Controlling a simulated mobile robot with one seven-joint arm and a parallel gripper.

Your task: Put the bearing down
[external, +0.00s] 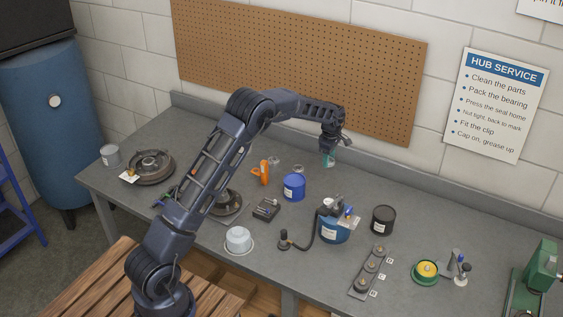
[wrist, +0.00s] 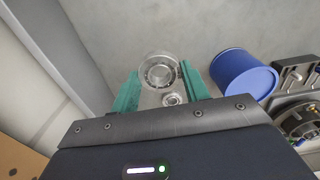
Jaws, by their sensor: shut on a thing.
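My gripper (wrist: 160,70) has two teal fingers, shut on a metal bearing (wrist: 161,73) whose open ring faces the wrist camera. In the external view my gripper (external: 329,159) hangs above the back part of the bench, near the back wall and behind and right of the blue can (external: 294,187). The bearing is too small to make out in the external view. How far it is from the bench top I cannot tell exactly. A smaller ring (wrist: 172,99) shows below the bearing in the wrist view, seemingly on the bench.
The blue can also shows at right in the wrist view (wrist: 243,75). An orange tool (external: 261,173) stands left of it. A blue container with a hose (external: 335,231) and a black can (external: 382,220) stand in front right. Bench space (external: 400,190) behind the black can is clear.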

